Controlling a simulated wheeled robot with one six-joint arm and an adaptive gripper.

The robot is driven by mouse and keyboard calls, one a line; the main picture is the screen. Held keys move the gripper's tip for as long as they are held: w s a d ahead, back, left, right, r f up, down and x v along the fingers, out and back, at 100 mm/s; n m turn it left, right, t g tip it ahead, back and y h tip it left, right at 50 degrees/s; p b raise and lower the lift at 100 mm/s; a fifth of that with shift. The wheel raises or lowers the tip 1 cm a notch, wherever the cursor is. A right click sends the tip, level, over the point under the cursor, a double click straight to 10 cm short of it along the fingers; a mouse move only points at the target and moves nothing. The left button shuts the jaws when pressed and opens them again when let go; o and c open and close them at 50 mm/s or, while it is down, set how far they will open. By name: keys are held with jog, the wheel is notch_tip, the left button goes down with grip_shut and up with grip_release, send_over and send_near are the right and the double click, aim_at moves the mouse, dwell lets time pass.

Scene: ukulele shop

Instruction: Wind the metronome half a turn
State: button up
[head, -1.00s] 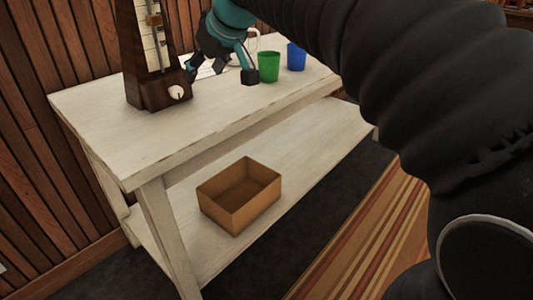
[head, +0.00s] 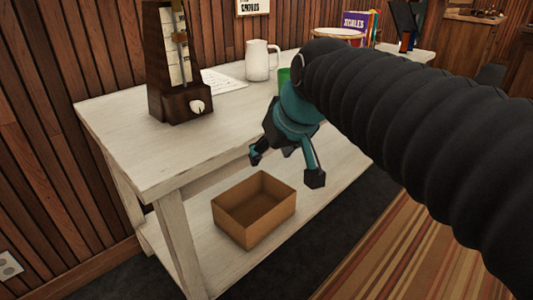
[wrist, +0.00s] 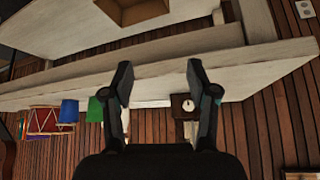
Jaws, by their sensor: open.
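The metronome (head: 165,60) is a dark wooden upright case with a pale scale and a brass pendulum weight. It stands at the near left end of the white table. Its white winding knob (head: 197,107) is on the lower front. In the upside-down wrist view the knob (wrist: 187,105) shows on the dark base, near the right finger. My gripper (head: 286,167) is open and empty, off the table's front edge, to the right of the metronome and apart from it. The wrist view shows its fingers (wrist: 159,78) spread with nothing between them.
An open cardboard box (head: 253,228) sits on the table's lower shelf, below my gripper. A blue cup (wrist: 69,111) shows in the wrist view. The tabletop's near end is clear.

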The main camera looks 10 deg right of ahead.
jog(key=shift+m+h, duration=0.3)
jog(key=shift+m, duration=0.1)
jog(key=s+f, duration=0.1)
jog(key=s+d+f, duration=0.1)
jog(key=s+f, duration=0.1)
jog(key=shift+s+d, duration=0.3)
jog(key=s+d+f+m+g+h, duration=0.1)
jog(key=s+d+f+m, duration=0.1)
jog(key=s+f, duration=0.8)
jog(key=shift+d, duration=0.9)
jog(key=shift+f, duration=0.1)
